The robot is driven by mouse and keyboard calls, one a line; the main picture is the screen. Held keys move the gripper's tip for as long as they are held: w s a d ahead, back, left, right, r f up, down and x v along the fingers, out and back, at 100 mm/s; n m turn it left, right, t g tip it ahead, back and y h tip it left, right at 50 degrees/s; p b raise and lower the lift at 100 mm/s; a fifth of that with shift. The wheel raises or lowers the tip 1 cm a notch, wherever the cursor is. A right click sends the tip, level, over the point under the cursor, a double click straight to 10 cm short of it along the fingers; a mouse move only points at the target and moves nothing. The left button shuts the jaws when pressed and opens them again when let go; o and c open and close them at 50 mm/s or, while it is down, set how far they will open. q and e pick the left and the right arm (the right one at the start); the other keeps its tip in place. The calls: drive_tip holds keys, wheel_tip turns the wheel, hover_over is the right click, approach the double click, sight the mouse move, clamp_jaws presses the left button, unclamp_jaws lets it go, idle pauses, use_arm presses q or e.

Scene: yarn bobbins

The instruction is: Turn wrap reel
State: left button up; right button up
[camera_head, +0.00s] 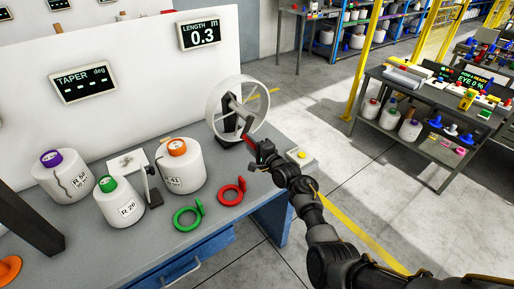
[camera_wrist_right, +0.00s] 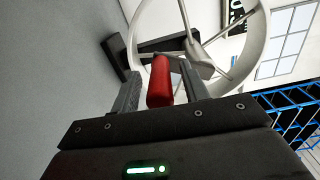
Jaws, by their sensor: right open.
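The wrap reel is a pale wheel (camera_head: 212,112) with spokes on a dark stand (camera_head: 229,126) at the back right of the bench. Its red handle (camera_head: 249,139) points toward my right gripper (camera_head: 256,152). In the right wrist view, the red handle (camera_wrist_right: 160,82) lies between the two open fingers (camera_wrist_right: 158,92), with a gap showing on the left side; contact on the right is unclear. The reel's rim (camera_wrist_right: 262,40) and spokes show behind it. A display (camera_head: 199,34) above reads LENGTH 0.3 m. My left gripper is not in view.
White bobbins with purple (camera_head: 51,157), green (camera_head: 108,183) and orange (camera_head: 177,147) tops stand on the bench left of the reel. A green ring (camera_head: 187,219) and a red ring (camera_head: 231,192) lie at the front. A yellow-button box (camera_head: 301,157) sits near the bench's right edge.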

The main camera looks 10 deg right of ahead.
drive_tip(key=b+v, duration=0.1)
drive_tip(key=v, duration=0.9)
drive_tip(key=shift+s+d, duration=0.15)
drive_tip(key=shift+s, duration=0.15)
drive_tip(key=shift+f, duration=0.1)
idle(0.9)
